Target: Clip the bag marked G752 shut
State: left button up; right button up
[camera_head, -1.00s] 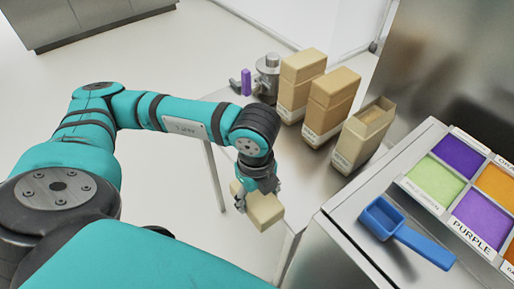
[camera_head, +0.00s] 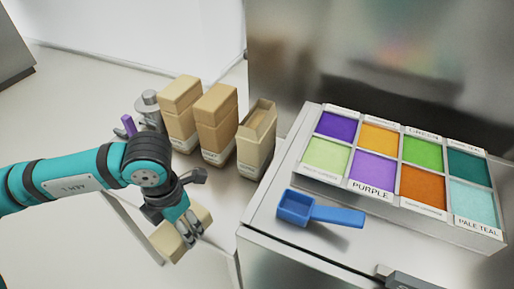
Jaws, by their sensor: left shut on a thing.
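Three tan bags stand in a row on the steel table: a left bag (camera_head: 181,110), a middle bag (camera_head: 216,120) and a right bag (camera_head: 255,145). The left and middle bags have tops on; the right bag is open at the top. Their front labels are too small to read, so I cannot tell which is G752. A purple thing (camera_head: 129,125), perhaps a clip, stands beside a metal canister. My right gripper is not in view.
The metal canister (camera_head: 150,107) stands left of the bags. On the higher steel counter (camera_head: 262,222) at right lie a blue scoop (camera_head: 318,211) and a tray (camera_head: 448,229) of coloured compartments. A grey object (camera_head: 405,279) shows at the bottom edge.

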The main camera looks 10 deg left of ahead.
pick_arm(q)
jog(key=m, duration=0.7)
jog(key=shift+w+r, duration=0.35)
jog(key=m, duration=0.7)
jog(key=shift+w+r, duration=0.3)
jog(key=shift+w, duration=0.05)
jog(key=m, duration=0.4)
jog(key=shift+w+d+r+m, duration=0.1)
jog(key=shift+w+r+m, duration=0.1)
jog(key=shift+m, duration=0.2)
jog(key=m, duration=0.4)
jog(key=shift+w+r+m, duration=0.2)
jog(key=shift+m, duration=0.1)
jog(key=m, duration=0.4)
jog(key=shift+w+r, duration=0.2)
jog(key=m, duration=0.3)
jog(key=shift+w+r, duration=0.1)
jog(key=shift+r, duration=0.05)
